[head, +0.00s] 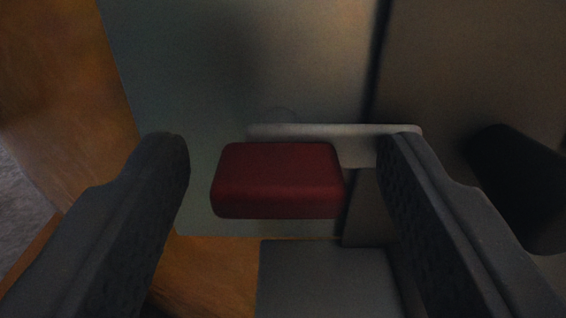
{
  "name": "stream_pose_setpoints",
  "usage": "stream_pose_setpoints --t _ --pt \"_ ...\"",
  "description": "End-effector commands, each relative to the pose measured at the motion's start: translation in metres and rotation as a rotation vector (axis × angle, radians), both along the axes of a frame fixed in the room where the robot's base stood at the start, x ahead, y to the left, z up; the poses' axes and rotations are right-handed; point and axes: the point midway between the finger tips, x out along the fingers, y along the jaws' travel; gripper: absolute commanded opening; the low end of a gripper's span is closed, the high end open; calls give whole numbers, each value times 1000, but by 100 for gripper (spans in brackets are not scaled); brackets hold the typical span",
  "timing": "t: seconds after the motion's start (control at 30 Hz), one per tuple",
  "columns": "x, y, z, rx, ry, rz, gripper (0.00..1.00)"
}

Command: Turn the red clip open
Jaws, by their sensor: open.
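The red clip (278,181) is a rounded red block lying level near the middle of the head view. A pale bar (330,131) runs level just behind it and reaches right, across a dark vertical seam. My gripper (280,160) is open, with one dark finger on each side of the clip. The clip sits between the fingers, nearer the left one. Gaps show on both sides, and neither finger appears to touch it. The right fingertip overlaps the right end of the pale bar.
A grey-green panel (240,60) lies behind the clip, with a brownish panel (480,60) right of the seam. An orange-brown surface (60,90) is at left. A black rounded part (520,185) stands close to the right finger. A grey block (325,280) is below the clip.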

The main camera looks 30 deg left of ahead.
Motion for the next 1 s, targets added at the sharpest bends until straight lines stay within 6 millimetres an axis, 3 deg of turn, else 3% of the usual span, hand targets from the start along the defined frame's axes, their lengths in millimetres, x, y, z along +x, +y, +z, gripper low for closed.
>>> stream_pose_setpoints --t 0.07,0.1,0.23,0.27,0.67,1.0 --pt "0 0 0 0 0 0 56" --pt "0 0 0 0 0 0 51" --pt "0 0 0 0 0 0 15" --pt "0 0 0 0 0 0 11" --pt "0 -1 3 45 22 -2 12" --pt "0 -2 5 244 127 -4 12"
